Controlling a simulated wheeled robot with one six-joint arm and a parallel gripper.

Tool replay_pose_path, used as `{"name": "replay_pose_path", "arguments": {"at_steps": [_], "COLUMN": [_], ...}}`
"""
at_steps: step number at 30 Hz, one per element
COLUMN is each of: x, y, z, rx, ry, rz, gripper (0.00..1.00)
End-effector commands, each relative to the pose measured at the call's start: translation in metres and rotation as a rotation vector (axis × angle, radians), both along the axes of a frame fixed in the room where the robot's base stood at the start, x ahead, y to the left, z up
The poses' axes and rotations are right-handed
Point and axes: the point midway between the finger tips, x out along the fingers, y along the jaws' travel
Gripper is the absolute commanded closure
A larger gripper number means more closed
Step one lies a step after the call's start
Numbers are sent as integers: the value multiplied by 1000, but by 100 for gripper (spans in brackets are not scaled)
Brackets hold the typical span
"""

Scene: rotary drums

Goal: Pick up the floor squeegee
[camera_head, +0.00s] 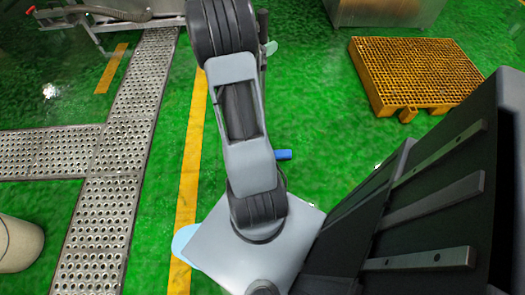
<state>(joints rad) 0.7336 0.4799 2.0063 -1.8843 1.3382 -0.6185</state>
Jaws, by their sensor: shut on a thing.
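I cannot make out my gripper; my own grey and black arm rises through the middle of the view and covers what lies behind it. A short blue rod-like piece (283,154) sticks out to the right from behind the arm, above the green floor. It may be part of the floor squeegee, but I cannot tell. A dark upright part and a small pale teal piece (271,48) show just right of the arm's upper joint; what they belong to is unclear. No whole squeegee is visible.
A yellow grated pallet (415,70) lies at the upper right. Perforated metal drain covers (105,225) run along the left. A beige cylinder (18,243) stands at the left edge. A metal cabinet (385,12) is at the top. Green floor between arm and pallet is clear.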

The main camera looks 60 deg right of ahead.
Motion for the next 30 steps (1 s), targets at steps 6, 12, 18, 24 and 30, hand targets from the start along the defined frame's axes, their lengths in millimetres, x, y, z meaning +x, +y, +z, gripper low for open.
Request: {"name": "replay_pose_path", "arguments": {"at_steps": [6,12,18,24,30], "x": [0,0,0,0,-1], "y": [0,0,0,0,17], "z": [2,3,15,34,55], "rx": [-4,-4,-4,-4,-4], "ry": [-1,-2,-3,-3,-3], "rz": [0,0,-1,-1,2], "gripper": [95,95,95,95,95]}}
